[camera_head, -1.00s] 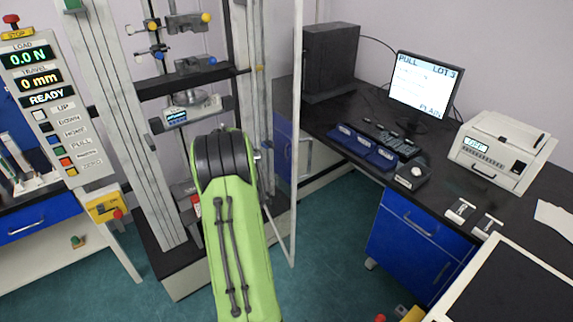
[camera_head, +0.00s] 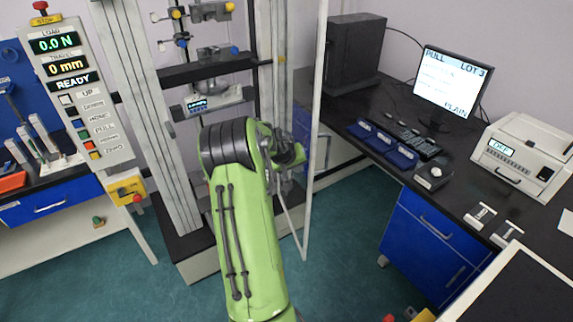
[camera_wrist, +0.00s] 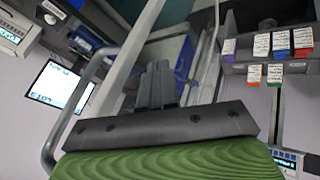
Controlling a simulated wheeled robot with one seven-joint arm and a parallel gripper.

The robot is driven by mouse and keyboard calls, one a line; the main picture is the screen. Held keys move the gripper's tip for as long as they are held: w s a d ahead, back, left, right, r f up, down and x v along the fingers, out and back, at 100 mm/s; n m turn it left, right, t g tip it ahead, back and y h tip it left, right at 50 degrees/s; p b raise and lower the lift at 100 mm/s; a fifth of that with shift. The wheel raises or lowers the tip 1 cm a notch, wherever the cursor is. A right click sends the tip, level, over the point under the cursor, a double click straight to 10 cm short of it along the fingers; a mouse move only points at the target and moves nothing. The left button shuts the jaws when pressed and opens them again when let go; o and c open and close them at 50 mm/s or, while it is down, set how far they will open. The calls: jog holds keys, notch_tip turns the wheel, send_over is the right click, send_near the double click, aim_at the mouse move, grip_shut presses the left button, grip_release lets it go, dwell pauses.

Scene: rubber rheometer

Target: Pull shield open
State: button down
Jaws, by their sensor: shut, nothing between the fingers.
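The shield (camera_head: 319,110) is a tall clear panel with a pale frame, at the right side of the test machine (camera_head: 180,120). Its pale frame edge also crosses the wrist view (camera_wrist: 128,62). A grey bar handle (camera_wrist: 77,100) shows left of my fingers in the wrist view. My gripper (camera_wrist: 160,68) is shut and empty, with its dark fingers together. It is apart from the handle in the picture; the depth between them is hard to tell.
A control panel (camera_head: 72,90) reads 0.0 N, 0 mm and READY. A black bench (camera_head: 370,165) on the right carries a monitor (camera_head: 450,82), blue trays and a white printer-like device (camera_head: 525,155). Green floor (camera_head: 345,225) is open between the machine and the blue drawers (camera_head: 425,235).

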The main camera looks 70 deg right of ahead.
jog(key=shift+s+d, duration=0.35)
jog(key=shift+s, duration=0.3)
jog(key=shift+w, duration=0.1)
